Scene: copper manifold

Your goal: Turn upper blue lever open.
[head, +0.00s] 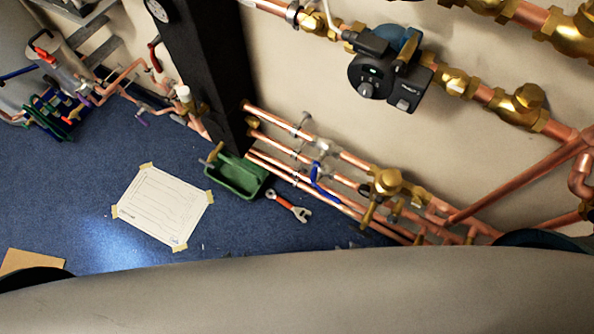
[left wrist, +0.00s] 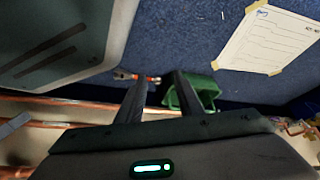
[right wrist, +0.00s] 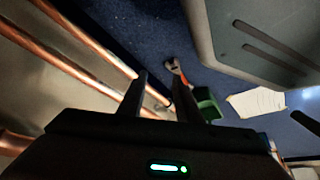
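A blue lever (head: 322,184) sits on a valve in the copper pipe run low on the wall, in the middle of the head view. It slants down to the right across the pipes. I see no second blue lever close to it. Neither gripper shows in the head view. My left gripper (left wrist: 159,80) is open and empty in the left wrist view, pointing toward the floor. My right gripper (right wrist: 160,80) is open and empty in the right wrist view, beside copper pipes (right wrist: 85,65). The blue lever is not clear in either wrist view.
A green bin (head: 237,176) and a red-handled wrench (head: 289,206) lie on the blue floor near a taped paper sheet (head: 162,207). A dark column (head: 208,70) stands left of the pipes. A pump (head: 384,72) juts from the wall above. My grey body part crosses the bottom.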

